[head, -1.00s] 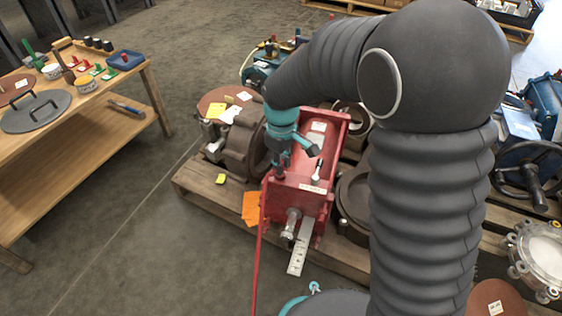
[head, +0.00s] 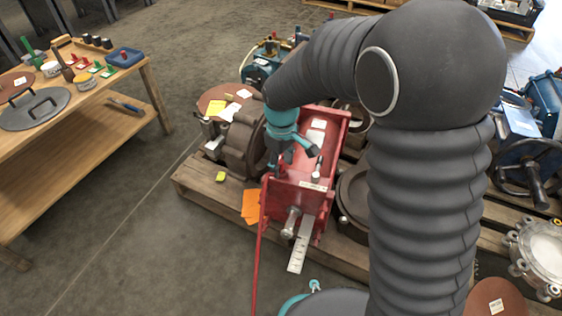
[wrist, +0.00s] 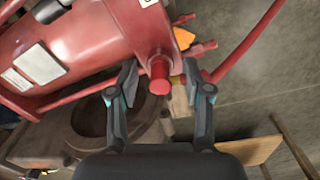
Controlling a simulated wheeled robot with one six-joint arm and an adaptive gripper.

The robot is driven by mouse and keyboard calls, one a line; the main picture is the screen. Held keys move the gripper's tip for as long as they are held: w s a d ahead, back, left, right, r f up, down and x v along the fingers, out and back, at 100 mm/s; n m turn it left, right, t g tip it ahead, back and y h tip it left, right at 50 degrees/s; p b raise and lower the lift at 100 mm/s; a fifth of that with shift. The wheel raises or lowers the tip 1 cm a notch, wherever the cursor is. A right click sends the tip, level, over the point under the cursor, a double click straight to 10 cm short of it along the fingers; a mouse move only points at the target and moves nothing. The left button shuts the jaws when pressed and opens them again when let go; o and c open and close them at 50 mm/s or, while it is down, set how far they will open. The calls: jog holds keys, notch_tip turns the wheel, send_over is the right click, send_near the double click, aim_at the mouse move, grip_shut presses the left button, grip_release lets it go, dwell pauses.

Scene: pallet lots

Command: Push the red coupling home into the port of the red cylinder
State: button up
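The red cylinder (head: 318,165) lies in a red frame on the pallet in the head view. It fills the upper left of the wrist view (wrist: 85,40). My gripper (head: 297,158) is over its left side. In the wrist view my gripper (wrist: 161,78) has its fingers apart. A round red end (wrist: 160,82) stands out from the cylinder's corner block between the fingertips, with gaps on both sides. I cannot tell whether this end is the coupling or how deep it sits. A red hose (wrist: 247,40) passes behind the right finger, where its end is hidden.
A wooden pallet (head: 200,190) carries the cylinder, a dark round casting (head: 247,140) and other machine parts close by. Orange tags (head: 250,207) hang near the hose. A wooden workbench (head: 150,85) stands at the left. The floor between bench and pallet is clear.

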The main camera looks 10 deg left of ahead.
notch_tip(320, 180, up, 12)
dwell(0.8)
dwell(1.1)
